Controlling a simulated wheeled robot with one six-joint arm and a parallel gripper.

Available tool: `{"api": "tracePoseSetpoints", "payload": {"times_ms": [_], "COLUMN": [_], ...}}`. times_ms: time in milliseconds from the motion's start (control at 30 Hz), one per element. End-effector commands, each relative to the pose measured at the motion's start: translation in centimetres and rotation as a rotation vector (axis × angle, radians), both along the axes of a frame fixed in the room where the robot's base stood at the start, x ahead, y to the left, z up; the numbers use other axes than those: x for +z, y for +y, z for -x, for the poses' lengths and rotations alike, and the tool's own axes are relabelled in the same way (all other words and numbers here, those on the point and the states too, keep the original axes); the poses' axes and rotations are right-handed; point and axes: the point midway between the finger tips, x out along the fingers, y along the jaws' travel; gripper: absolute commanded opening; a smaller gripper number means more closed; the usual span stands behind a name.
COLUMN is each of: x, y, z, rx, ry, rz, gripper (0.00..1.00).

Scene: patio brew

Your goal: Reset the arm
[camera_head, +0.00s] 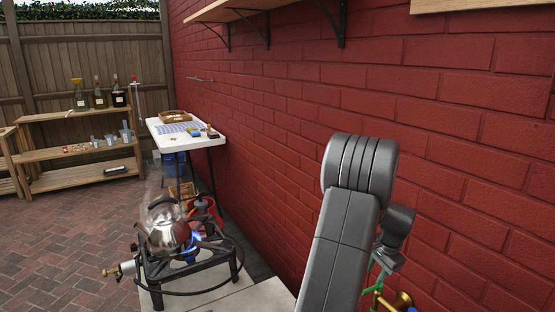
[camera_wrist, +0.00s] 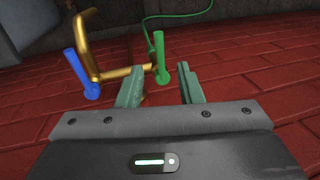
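My gripper (camera_wrist: 160,88) shows in the wrist view with its two green fingers spread apart and nothing held between them. In the wrist view a brass pipe fitting (camera_wrist: 91,48) with a blue lever (camera_wrist: 80,70) and a green lever (camera_wrist: 161,58) is beyond the fingers, near the red brick wall (camera_wrist: 255,72). The green lever is just past the gap between the fingertips; I cannot tell whether they touch. In the head view my arm is raised at the right, close to the wall, and the gripper itself is not clearly visible.
A burner stand (camera_head: 190,268) with a lit blue flame and a glass-like round pot (camera_head: 164,232) stands lower left of my arm. A white table (camera_head: 203,142) and a wooden shelf (camera_head: 80,182) with bottles are farther back. A wall shelf (camera_head: 235,10) hangs above. Brick paving at left is clear.

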Motion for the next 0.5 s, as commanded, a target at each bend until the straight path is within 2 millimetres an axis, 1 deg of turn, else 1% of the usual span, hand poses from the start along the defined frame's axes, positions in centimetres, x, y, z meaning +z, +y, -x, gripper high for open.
{"api": "tracePoseSetpoints", "payload": {"times_ms": [33,400,500], "x": [-1.3,-8.5,-8.1], "y": [0.2,0.9,1.0], "z": [-0.1,-1.3,-1.8], "rx": [0.001,0.001,-0.058], "ry": [0.004,0.004,-0.001], "rz": [-0.002,-0.001,0.002], "gripper": [0.33,0.33,0.33]}}
